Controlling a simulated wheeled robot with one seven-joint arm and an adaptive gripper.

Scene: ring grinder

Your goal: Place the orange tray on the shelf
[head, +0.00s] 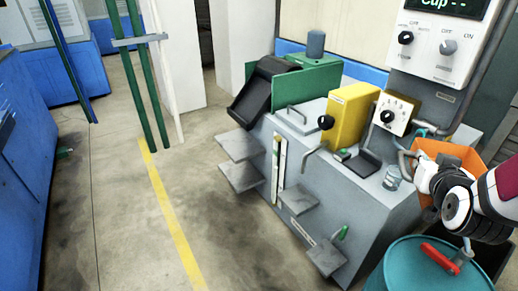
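The orange tray (455,152) is at the right, beside the grey machine and above the teal drum. It looks tilted, and my arm covers much of it. My gripper (417,172) is at the tray's near left side and overlaps it in the picture. Its fingertips are small and partly merged with the tray and machine, so I cannot tell whether they are closed on it. Flat grey shelves stick out from the machine: an upper one (238,144) and a lower one (240,176) at its left end, and two on its front (298,200), (326,258).
The teal drum (405,268) with a red handle (440,257) stands below my arm. A yellow box (350,112) and a small glass (392,177) sit on the machine. Green posts (140,75) stand at the left. The floor between posts and machine is clear.

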